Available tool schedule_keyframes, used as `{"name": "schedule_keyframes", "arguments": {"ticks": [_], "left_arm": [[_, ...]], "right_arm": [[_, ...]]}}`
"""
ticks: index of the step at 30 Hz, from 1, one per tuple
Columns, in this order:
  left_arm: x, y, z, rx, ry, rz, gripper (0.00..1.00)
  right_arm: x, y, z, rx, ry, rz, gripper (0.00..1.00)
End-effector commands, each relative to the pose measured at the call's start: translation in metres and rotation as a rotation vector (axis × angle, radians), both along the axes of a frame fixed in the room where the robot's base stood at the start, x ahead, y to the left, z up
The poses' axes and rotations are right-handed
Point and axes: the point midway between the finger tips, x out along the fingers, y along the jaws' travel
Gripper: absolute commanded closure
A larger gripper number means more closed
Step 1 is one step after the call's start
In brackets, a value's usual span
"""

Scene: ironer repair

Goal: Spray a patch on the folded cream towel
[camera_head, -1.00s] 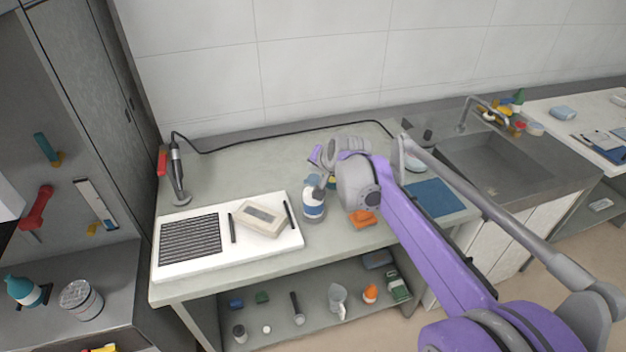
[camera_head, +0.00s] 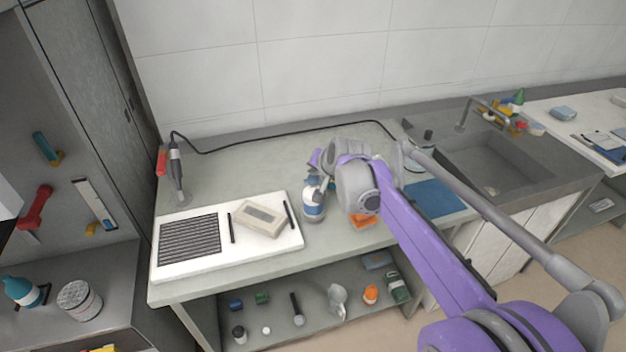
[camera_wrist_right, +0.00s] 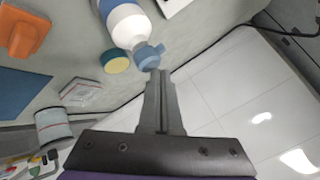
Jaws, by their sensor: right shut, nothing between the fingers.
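The folded cream towel (camera_head: 259,219), with a greyish patch on top, lies on a white board (camera_head: 204,259) on the bench. A white and blue spray bottle (camera_head: 313,208) stands upright just right of the board. My right gripper (camera_head: 325,183) is at the bottle's top, partly hidden by my own wrist. In the right wrist view, the bottle (camera_wrist_right: 126,24) has a blue spray head (camera_wrist_right: 148,55). The shut, empty fingertips (camera_wrist_right: 158,74) are right by that head; I cannot tell whether they touch it. My left gripper is out of view.
A black striped panel (camera_head: 190,238) and two dark bars flank the towel. An orange item (camera_head: 362,221) and a blue cloth (camera_head: 433,198) lie to the right. A corded tool (camera_head: 177,170) stands at the back left. A sink (camera_head: 490,165) is further right.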

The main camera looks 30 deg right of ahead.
Motion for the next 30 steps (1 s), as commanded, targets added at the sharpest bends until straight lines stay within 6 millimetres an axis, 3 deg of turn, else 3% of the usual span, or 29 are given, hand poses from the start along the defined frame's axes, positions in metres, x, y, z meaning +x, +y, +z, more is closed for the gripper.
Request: {"name": "schedule_keyframes", "arguments": {"ticks": [20, 30], "left_arm": [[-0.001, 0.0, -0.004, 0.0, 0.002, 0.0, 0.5], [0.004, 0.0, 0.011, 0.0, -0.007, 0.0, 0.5]], "right_arm": [[0.0, 0.0, -0.006, 0.0, 0.0, 0.0, 1.0], [0.001, 0.0, 0.012, 0.0, -0.001, 0.0, 1.0]]}}
